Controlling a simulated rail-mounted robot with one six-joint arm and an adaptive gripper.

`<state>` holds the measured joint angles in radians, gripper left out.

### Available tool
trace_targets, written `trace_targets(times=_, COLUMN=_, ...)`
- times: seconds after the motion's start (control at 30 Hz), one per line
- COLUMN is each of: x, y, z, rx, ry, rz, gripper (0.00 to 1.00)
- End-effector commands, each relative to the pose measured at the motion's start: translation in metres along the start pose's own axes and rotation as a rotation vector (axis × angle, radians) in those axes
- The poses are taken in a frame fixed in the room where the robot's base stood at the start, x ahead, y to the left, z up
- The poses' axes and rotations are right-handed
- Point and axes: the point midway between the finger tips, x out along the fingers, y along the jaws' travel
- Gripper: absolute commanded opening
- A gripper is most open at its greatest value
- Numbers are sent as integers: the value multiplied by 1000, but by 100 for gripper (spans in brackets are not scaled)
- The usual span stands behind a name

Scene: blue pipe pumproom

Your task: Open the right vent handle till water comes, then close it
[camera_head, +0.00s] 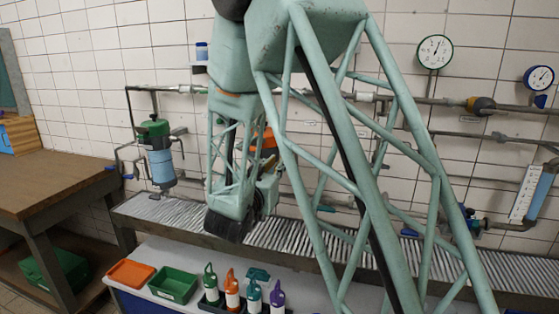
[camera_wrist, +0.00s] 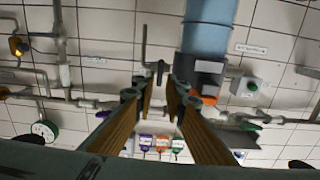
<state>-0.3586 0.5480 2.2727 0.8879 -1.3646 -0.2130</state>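In the wrist view my gripper (camera_wrist: 158,92) is open, its two brown-padded fingers apart and nothing held between them. A small black lever-like handle (camera_wrist: 161,70) shows just beyond the gap between the fingertips. It may be a vent handle, but I cannot tell for sure, nor whether a finger touches it. A thin grey pipe (camera_wrist: 143,45) runs beside it. A large light-blue cylinder (camera_wrist: 208,35) with a grey and orange part below is right of it. In the head view my arm hides the handle area and the gripper is not clear. No running water is visible.
A blue filter-like vessel (camera_head: 161,165) stands at the wall on the left. Gauges (camera_head: 434,51) and pipework line the right wall. A ribbed metal trough (camera_head: 300,236) runs below. Trays (camera_head: 174,284) and several bottles stand on the front table. A wooden bench (camera_head: 50,182) is left.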

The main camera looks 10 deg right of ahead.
Motion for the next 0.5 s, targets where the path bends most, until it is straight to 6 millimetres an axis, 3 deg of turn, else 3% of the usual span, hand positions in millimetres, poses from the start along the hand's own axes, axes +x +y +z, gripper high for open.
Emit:
trace_targets(times=0.2, x=-28, y=0, z=0, rx=-2, ry=-1, rz=-1, gripper=12)
trace_targets(times=0.5, x=-47, y=0, z=0, rx=-1, ry=-1, rz=-1, gripper=12)
